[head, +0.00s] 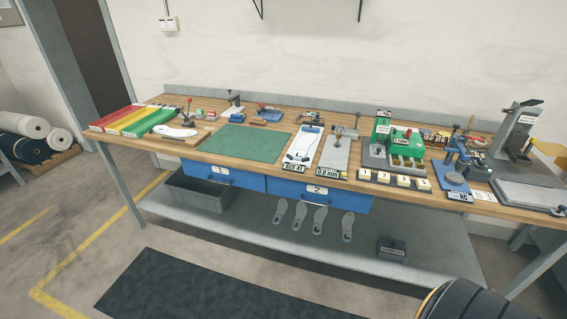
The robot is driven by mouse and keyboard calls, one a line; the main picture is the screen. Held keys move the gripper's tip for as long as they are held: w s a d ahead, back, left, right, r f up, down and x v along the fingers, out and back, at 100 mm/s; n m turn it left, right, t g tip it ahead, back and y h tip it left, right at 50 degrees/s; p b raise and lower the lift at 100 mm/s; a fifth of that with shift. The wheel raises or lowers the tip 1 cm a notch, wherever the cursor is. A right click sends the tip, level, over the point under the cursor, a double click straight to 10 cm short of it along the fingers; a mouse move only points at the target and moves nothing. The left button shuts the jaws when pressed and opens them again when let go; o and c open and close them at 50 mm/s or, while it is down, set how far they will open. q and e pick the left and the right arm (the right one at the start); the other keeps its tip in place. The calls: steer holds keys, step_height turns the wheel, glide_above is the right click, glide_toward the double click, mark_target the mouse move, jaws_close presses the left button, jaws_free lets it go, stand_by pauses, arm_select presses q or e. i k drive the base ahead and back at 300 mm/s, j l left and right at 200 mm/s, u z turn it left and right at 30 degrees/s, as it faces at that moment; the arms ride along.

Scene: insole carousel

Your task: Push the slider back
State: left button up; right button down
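No part marked as a slider can be made out for certain at this distance. A white sizing board (301,146) lies on the bench with a blue piece (312,128) at its far end and a size label at its near end. Beside it on the right is a grey plate device (336,152) with a metal fitting on top and a thickness label in front. Neither of my grippers is in view. A dark rounded part at the bottom right corner looks like part of my own arm, with no fingers showing.
The wooden bench (222,173) carries a green mat (243,143), coloured boards (126,120), a green machine (383,126), numbered blocks (394,180) and a blue press (453,165). Two blue drawers are shut. The floor in front is clear around a dark mat (205,290).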

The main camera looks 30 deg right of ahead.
mark_target(311, 129)
steer(key=z, duration=1.3)
